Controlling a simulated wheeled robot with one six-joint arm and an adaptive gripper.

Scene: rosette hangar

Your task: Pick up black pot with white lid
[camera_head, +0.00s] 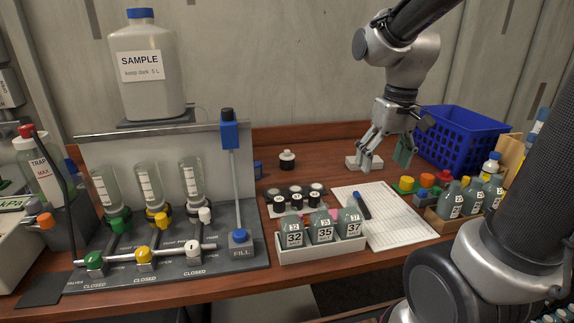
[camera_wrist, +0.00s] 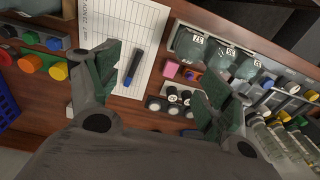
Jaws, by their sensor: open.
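A small pot with a white top and a black band (camera_head: 287,160) stands alone at the back of the table in the head view. Several small black pots with white tops (camera_head: 297,191) sit in a low rack behind the numbered bottles. In the wrist view this group (camera_wrist: 172,97) shows between the fingers, nearer the right one. I cannot tell which pot the task names. My gripper (camera_head: 384,156) is open and empty above the back right of the table, right of the pots. Its two green-padded fingers (camera_wrist: 160,82) are spread wide in the wrist view.
A white tray (camera_head: 322,251) holds bottles 32, 35 and 37 in front of the rack. A sheet (camera_head: 385,215) with a dark pen (camera_head: 362,205) lies right of it. A blue basket (camera_head: 462,140) stands at right; a valve stand (camera_head: 165,250) is at left.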

